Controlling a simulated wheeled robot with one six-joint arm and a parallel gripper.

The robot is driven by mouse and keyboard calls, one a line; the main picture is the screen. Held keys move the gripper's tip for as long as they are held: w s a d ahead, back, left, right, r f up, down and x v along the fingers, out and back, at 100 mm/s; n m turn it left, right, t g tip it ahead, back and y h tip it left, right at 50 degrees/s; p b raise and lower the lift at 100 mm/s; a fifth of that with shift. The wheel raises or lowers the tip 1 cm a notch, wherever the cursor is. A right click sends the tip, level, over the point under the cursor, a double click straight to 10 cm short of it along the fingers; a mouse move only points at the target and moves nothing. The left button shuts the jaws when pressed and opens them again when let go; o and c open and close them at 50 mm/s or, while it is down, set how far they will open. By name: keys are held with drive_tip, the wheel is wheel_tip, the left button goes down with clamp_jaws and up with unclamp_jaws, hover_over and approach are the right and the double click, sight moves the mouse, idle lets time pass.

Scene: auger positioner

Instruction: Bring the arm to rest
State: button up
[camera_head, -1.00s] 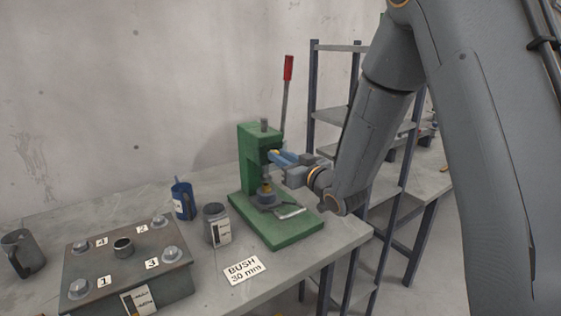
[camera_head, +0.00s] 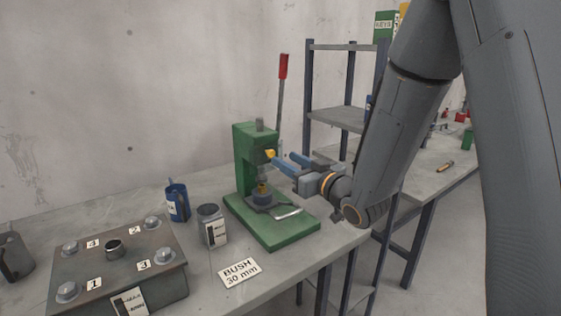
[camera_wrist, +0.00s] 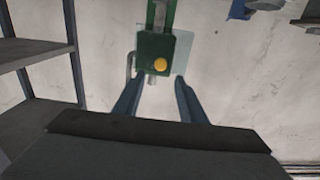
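My gripper (camera_head: 283,161) is open and empty, its two blue fingers spread. It hangs in the air just right of the green press (camera_head: 242,165), apart from it. In the wrist view, my gripper (camera_wrist: 159,82) faces the press's green head (camera_wrist: 150,48), with a round yellow knob (camera_wrist: 160,64) between the fingertips. The yellow knob (camera_head: 270,153) also shows in the head view. My arm (camera_head: 395,130) reaches in from the upper right, bent at the wrist.
A red-handled lever (camera_head: 283,68) rises behind the press. Shelving (camera_head: 335,118) stands behind my arm. On the bench are a blue mug (camera_head: 177,203), a grey can (camera_head: 210,222), a bolted plate block (camera_head: 140,250) and a "BUSH 30 mm" card (camera_head: 240,272).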

drive_tip(key=shift+v, duration=0.9)
drive_tip(key=s+d+f+m+g+h, duration=0.5)
drive_tip(key=d+f+h, duration=0.3)
drive_tip(key=d+f, duration=0.3)
drive_tip(key=s+d+f+g, duration=0.1)
drive_tip(key=s+g, duration=0.2)
drive_tip(key=s, duration=0.3)
drive_tip(key=s+d+f+m+g+h, duration=0.1)
drive_tip(key=s+f+g, duration=0.1)
drive_tip(key=s, duration=0.5)
drive_tip(key=s+d+f+g+h, duration=0.1)
drive_tip(key=s+g, duration=0.2)
drive_tip(key=s, duration=0.4)
drive_tip(key=shift+s+d+f+m+g, duration=0.2)
drive_tip(key=shift+d+f+m+g, duration=0.1)
drive_tip(key=shift+d+m+g, duration=0.1)
drive_tip(key=shift+c, duration=0.9)
